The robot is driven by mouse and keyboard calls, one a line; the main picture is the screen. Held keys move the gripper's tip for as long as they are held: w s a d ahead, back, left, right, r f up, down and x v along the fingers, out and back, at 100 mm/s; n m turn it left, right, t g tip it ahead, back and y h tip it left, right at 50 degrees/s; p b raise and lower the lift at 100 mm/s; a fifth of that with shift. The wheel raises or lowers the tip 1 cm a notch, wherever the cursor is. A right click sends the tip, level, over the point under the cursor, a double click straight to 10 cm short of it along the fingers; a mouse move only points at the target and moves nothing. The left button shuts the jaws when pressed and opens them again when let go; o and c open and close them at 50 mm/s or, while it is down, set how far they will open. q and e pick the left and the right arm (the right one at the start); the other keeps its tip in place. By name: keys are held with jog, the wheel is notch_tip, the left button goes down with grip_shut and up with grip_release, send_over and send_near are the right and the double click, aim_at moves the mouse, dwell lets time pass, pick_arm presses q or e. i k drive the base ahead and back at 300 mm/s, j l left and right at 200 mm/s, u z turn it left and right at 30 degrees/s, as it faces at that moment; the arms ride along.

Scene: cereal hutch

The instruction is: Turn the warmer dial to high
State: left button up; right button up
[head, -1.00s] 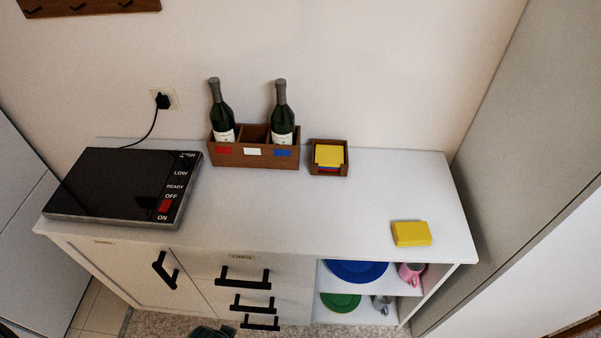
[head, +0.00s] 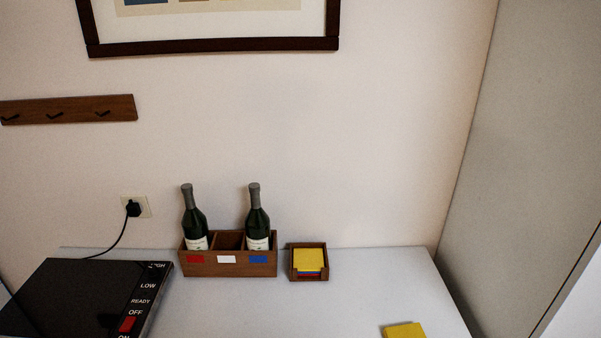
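The black warmer (head: 75,296) lies at the left end of the white counter, partly cut off by the bottom edge of the head view. Its right-hand strip carries the labels HIGH, LOW, READY, OFF and ON. The dial (head: 154,268) seems to be the small dark shape at the top of the strip, by HIGH and LOW; its setting is too small to tell. A red switch (head: 127,324) sits between OFF and ON. Neither of my grippers shows in the head view.
A wooden bottle box (head: 228,264) with two bottles stands right of the warmer. A wooden holder (head: 308,263) with yellow napkins is beside it, and a yellow stack (head: 404,330) lies near the bottom edge. The counter (head: 230,312) between is clear. A cord runs to a wall outlet.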

aim_at(153, 272)
jog(key=j+u, duration=0.1)
jog(key=u, duration=1.05)
jog(key=k+j, duration=0.05)
